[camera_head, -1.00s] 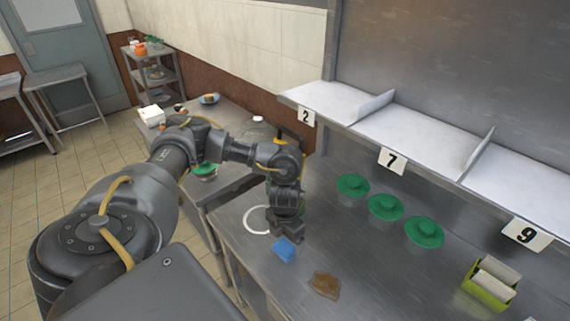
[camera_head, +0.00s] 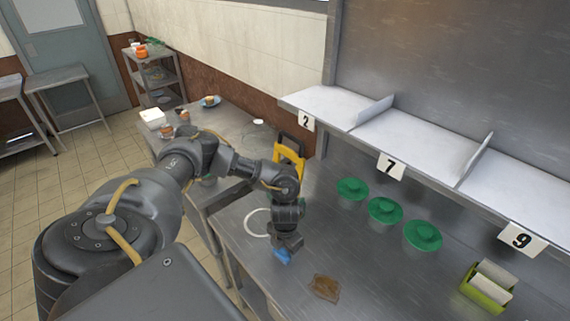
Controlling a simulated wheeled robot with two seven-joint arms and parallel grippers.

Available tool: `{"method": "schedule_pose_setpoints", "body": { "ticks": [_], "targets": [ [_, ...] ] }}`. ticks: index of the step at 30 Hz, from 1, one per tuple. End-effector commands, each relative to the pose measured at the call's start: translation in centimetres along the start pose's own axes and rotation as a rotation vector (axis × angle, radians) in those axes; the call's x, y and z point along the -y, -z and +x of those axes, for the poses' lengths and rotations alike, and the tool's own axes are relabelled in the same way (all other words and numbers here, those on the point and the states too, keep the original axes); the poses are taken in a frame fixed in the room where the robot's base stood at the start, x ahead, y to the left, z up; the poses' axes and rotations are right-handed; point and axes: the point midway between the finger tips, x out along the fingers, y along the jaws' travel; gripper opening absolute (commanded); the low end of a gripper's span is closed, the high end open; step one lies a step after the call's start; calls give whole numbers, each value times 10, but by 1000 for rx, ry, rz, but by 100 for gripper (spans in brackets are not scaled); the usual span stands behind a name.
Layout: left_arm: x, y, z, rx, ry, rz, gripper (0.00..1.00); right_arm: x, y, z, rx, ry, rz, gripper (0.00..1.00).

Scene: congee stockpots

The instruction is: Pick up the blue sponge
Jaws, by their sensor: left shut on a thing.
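The blue sponge (camera_head: 283,258) is at the front left of the steel counter (camera_head: 300,262), mostly covered by my left gripper. My left gripper (camera_head: 285,250) points down and is shut on the sponge. I cannot tell whether the sponge still touches the counter. My right gripper is not in view.
A brown stain or cloth (camera_head: 324,288) lies just right of the sponge. A white ring (camera_head: 257,223) lies to the left. Several green-lidded containers (camera_head: 384,210) stand behind, under a numbered shelf (camera_head: 415,140). A green holder with a roll (camera_head: 488,287) is at right.

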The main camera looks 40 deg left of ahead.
Motion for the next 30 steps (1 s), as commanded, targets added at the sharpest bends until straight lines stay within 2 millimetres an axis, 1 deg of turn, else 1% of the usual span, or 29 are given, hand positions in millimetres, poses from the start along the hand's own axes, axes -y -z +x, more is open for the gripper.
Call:
{"method": "schedule_pose_setpoints", "body": {
  "ticks": [2,9,14,17,19,20,25,27,28,30],
  "targets": [
    [0,0,0,0,0,0,41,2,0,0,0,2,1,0],
    [1,0,-1,0,0,0,41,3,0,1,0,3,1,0],
    [0,0,-7,2,1,0,41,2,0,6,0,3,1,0],
    [1,-2,-19,6,2,2,41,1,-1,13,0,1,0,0],
    [2,0,-32,5,2,4,41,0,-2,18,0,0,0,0],
    [7,4,-38,3,4,7,41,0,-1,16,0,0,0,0],
    [27,23,-72,7,2,9,41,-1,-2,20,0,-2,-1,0],
    [35,31,-90,6,2,10,41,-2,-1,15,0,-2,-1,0],
    [38,35,-96,7,0,10,41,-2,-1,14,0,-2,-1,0],
    [50,47,-101,5,0,12,41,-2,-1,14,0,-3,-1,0]
  ]
}}
